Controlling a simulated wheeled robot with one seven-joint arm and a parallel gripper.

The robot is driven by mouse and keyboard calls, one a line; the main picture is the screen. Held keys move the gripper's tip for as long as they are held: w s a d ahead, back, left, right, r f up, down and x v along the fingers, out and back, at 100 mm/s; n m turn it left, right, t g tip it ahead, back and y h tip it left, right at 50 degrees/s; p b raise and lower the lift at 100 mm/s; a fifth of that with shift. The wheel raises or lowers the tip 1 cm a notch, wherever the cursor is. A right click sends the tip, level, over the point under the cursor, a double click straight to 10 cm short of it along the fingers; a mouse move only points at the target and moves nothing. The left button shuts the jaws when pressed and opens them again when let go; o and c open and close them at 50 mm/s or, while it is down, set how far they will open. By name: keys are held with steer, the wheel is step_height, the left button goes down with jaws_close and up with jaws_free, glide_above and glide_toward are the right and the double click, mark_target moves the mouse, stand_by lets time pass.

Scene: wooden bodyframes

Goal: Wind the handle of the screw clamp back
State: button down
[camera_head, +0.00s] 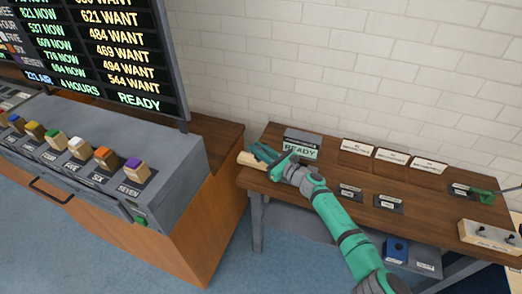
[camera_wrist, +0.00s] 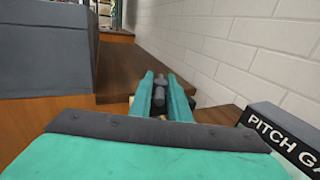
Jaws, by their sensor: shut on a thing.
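My gripper (camera_head: 262,152) is at the left end of the wooden bench (camera_head: 325,175), reaching in from the right. In the wrist view my gripper (camera_wrist: 160,78) has its two teal fingers close together on a dark grey piece (camera_wrist: 159,92), which looks like the clamp's handle. The rest of the screw clamp is hidden by the fingers and palm. A pale wooden block (camera_head: 250,161) lies at the bench's left end, partly under my gripper. A pale piece (camera_wrist: 220,114) also shows to the right of the fingers in the wrist view.
A gauge box reading READY (camera_head: 301,150) stands close behind my gripper; its label (camera_wrist: 285,135) starts "PITCH GA". A white brick wall (camera_head: 350,70) backs the bench. A grey console (camera_head: 130,165) with several coloured knobs stands left. Several labelled cards lie on the bench.

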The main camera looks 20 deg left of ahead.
steer(key=shift+n+g, duration=0.4)
steer(key=shift+g, duration=0.2)
steer(key=shift+y, duration=0.3)
steer(key=shift+w+d, duration=0.1)
steer(key=shift+d, duration=0.05)
steer(key=c, duration=1.7)
jaws_free()
steer(key=shift+a, duration=0.25)
steer(key=shift+o, duration=0.2)
steer(key=shift+s, duration=0.2)
steer(key=v, duration=1)
steer(key=shift+d, duration=0.4)
